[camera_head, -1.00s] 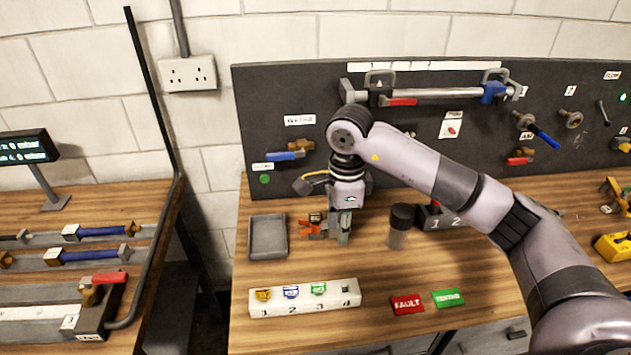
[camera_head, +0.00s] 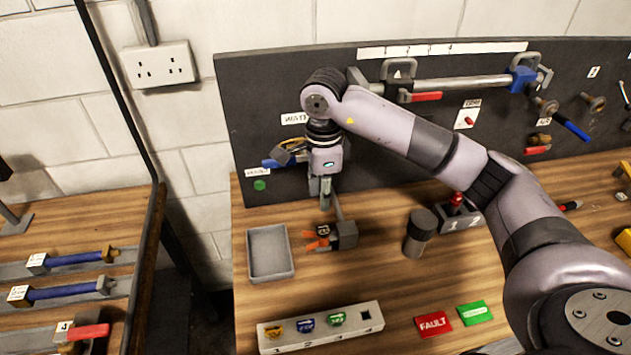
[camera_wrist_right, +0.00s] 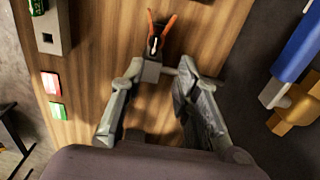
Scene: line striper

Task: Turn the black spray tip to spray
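A small fitting with two orange prongs (camera_head: 317,241) and a grey block (camera_head: 346,235) sits on the wooden bench. A small black part with a pale label (camera_head: 323,230) lies between the prongs; I take it to be the spray tip. Its exact angle is too small to tell. A thin grey rod stands up from the block. My right gripper (camera_head: 325,199) points down, just above and behind the fitting. In the right wrist view my right gripper (camera_wrist_right: 161,68) is open, its fingers apart, with the orange prongs (camera_wrist_right: 158,30) beyond them. My left gripper is out of view.
A grey tray (camera_head: 270,273) lies left of the fitting and a black-capped jar (camera_head: 421,222) right of it. A numbered white strip (camera_head: 320,329), a red FAULT card (camera_head: 433,324) and a green card (camera_head: 474,313) lie in front. A dark valve panel (camera_head: 270,80) stands behind.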

